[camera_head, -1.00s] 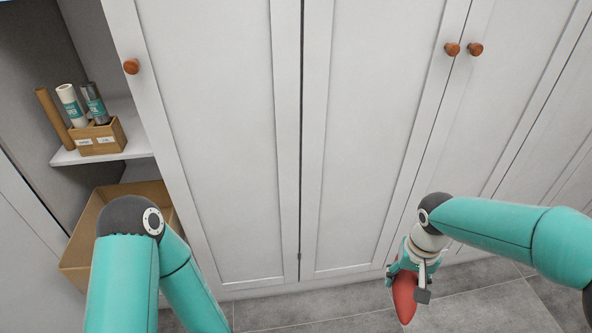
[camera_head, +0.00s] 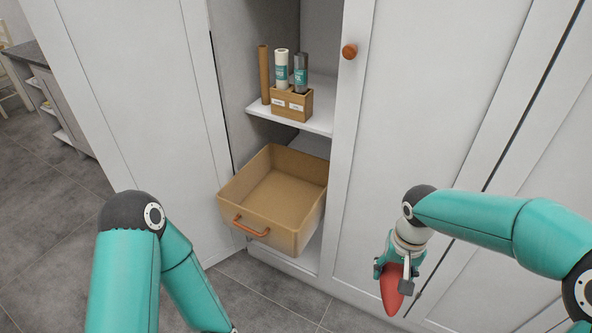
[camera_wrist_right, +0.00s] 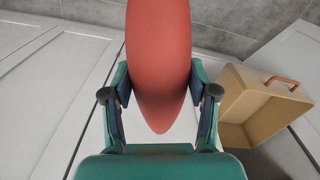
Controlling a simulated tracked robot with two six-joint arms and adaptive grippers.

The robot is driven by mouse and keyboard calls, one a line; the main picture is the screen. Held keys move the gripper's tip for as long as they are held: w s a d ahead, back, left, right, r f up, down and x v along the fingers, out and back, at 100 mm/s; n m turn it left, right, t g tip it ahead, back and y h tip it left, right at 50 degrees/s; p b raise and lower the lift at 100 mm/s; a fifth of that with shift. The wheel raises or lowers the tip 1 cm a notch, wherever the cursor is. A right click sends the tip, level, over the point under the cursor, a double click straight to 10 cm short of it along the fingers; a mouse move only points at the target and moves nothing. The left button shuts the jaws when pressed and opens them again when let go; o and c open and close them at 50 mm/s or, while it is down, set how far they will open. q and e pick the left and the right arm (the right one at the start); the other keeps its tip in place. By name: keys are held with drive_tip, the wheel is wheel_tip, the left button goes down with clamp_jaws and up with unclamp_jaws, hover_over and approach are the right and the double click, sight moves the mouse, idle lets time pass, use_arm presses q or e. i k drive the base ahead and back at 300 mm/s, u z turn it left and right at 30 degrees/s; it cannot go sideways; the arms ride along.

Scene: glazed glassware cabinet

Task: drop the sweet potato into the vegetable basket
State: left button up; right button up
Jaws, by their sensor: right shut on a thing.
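The sweet potato (camera_head: 391,289) is reddish and tapered, and it hangs point down in my right gripper (camera_head: 396,272). In the right wrist view the sweet potato (camera_wrist_right: 160,60) sits between the two fingers of the right gripper (camera_wrist_right: 160,95), which is shut on it. The vegetable basket (camera_head: 259,211) is a tan, open box with an orange handle, pulled out from the lower part of the cabinet. It looks empty. It lies to the left of my right gripper, and the basket also shows at the right of the right wrist view (camera_wrist_right: 240,112). My left arm is at the left, its gripper out of frame.
A white shelf (camera_head: 318,118) above the basket holds a wooden box (camera_head: 291,104) with rolls. A closed white cabinet door (camera_head: 430,110) with a wooden knob (camera_head: 349,51) stands behind my right arm. Grey tiled floor (camera_head: 60,215) is free at the left.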

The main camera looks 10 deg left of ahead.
sight(286, 207)
drive_tip(key=z, duration=0.25)
drive_tip(key=i, duration=0.1)
drive_tip(key=u, duration=0.85)
drive_tip(key=k, duration=0.55)
drive_tip(key=u, duration=0.45)
drive_tip(key=i, duration=1.45)
drive_tip(key=z, duration=0.55)
drive_tip(key=i, duration=0.65)
drive_tip(key=u, duration=0.05)
